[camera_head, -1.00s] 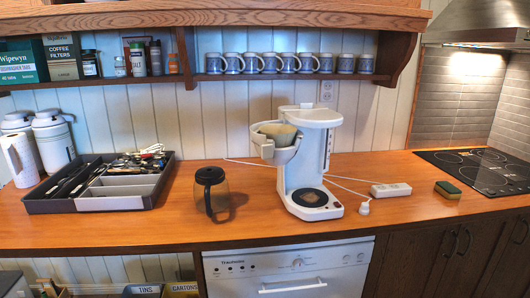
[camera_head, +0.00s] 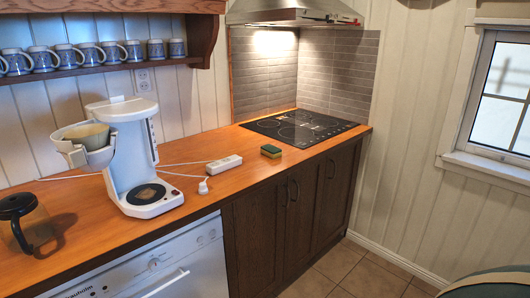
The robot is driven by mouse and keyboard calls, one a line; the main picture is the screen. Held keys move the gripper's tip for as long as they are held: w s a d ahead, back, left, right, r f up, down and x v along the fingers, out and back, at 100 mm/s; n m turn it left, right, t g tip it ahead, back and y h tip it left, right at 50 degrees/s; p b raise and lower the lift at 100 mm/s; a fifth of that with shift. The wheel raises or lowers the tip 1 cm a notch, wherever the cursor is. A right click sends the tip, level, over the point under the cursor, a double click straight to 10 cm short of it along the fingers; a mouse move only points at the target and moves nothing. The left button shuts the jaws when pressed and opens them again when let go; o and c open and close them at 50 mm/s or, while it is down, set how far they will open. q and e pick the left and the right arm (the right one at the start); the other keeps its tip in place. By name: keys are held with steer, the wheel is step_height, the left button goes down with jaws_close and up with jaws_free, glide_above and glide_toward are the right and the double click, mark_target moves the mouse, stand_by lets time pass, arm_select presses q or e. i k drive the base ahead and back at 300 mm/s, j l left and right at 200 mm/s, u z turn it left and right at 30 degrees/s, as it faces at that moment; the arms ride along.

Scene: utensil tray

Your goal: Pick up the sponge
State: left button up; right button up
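The sponge (camera_head: 271,151) is a small block with a dark green top and a yellowish side. It lies flat on the orange wooden counter (camera_head: 223,177), close to the front edge and just in front of the black cooktop (camera_head: 300,128). Nothing covers it. Neither of my grippers shows in the head view, so their states cannot be seen.
A white power strip (camera_head: 224,163) with a cord and plug (camera_head: 203,187) lies left of the sponge. A white coffee maker (camera_head: 135,155) and a glass carafe (camera_head: 26,222) stand further left. Dark cabinets (camera_head: 290,210) front the counter. Tiled floor shows at lower right.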

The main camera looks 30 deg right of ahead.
mark_target(273, 151)
steer(key=i+l+z, duration=0.15)
steer(key=i+l, duration=0.15)
steer(key=l, duration=0.2)
steer(key=i+l+z, duration=0.15)
steer(key=i+l, duration=0.15)
steer(key=l, duration=0.2)
steer(key=i+l+z, duration=0.1)
steer(key=i+l, duration=0.25)
steer(key=l, duration=0.1)
